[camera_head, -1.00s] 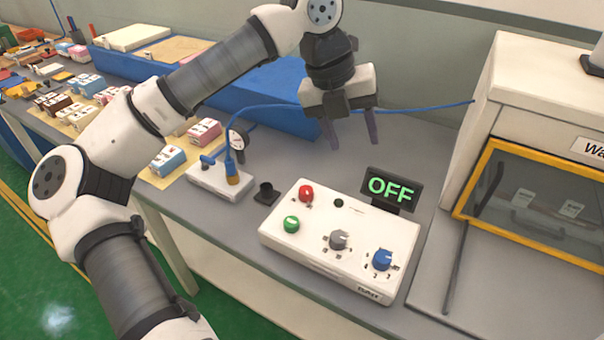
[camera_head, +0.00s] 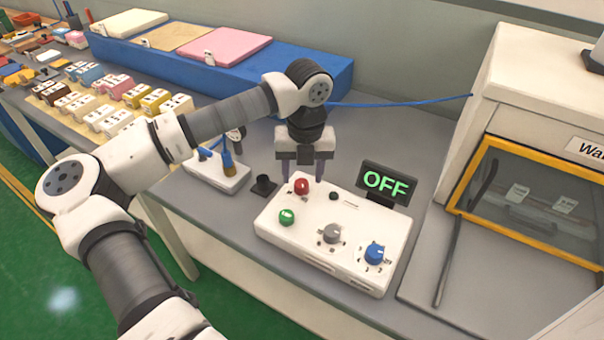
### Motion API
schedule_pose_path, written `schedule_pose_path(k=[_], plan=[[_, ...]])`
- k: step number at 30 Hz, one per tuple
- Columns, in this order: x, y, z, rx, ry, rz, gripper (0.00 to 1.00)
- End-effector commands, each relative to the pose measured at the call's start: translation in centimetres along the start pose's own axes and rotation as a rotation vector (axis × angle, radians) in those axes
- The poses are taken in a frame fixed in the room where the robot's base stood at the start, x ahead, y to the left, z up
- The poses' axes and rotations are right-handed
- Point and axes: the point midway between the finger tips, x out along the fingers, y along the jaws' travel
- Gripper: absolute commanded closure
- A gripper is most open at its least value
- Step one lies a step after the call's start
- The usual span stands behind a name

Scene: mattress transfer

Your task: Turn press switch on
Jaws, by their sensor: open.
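A white control box (camera_head: 345,255) stands on the grey table. On its top are a red button (camera_head: 301,186), a green button (camera_head: 286,216), a grey knob (camera_head: 331,233) and a blue knob (camera_head: 375,252). A small dark round spot (camera_head: 333,196) lies right of the red button. A black display (camera_head: 386,184) behind the box reads OFF in green letters. My gripper (camera_head: 303,176) points down at the rear left edge of the box, close to the red button. Its fingers are apart with nothing between them. Whether a fingertip touches the box, I cannot tell.
A small white block with a blue cable (camera_head: 217,172) and a black stub (camera_head: 263,186) stand left of the box. A cabinet with a yellow-framed door (camera_head: 530,200) stands at the right.

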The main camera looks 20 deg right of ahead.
Motion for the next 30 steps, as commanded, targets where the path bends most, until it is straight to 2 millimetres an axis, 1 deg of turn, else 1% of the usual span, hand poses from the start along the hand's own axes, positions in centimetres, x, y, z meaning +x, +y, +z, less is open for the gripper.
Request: schedule_pose_path(k=[3, 6, 10, 16, 26, 30], plan=[[1.3, 0.0, 0.0, 0.000, 0.002, 0.000, 0.48], [2.0, 0.0, 0.0, -0.001, 0.000, 0.000, 0.48], [2.4, 0.0, 0.0, 0.000, 0.000, -0.001, 0.48], [2.4, 0.0, 0.0, 0.000, 0.000, 0.000, 0.48], [2.4, 0.0, 0.0, 0.000, 0.000, 0.000, 0.92], [2.4, 0.0, 0.0, 0.003, -0.001, 0.000, 0.93]])
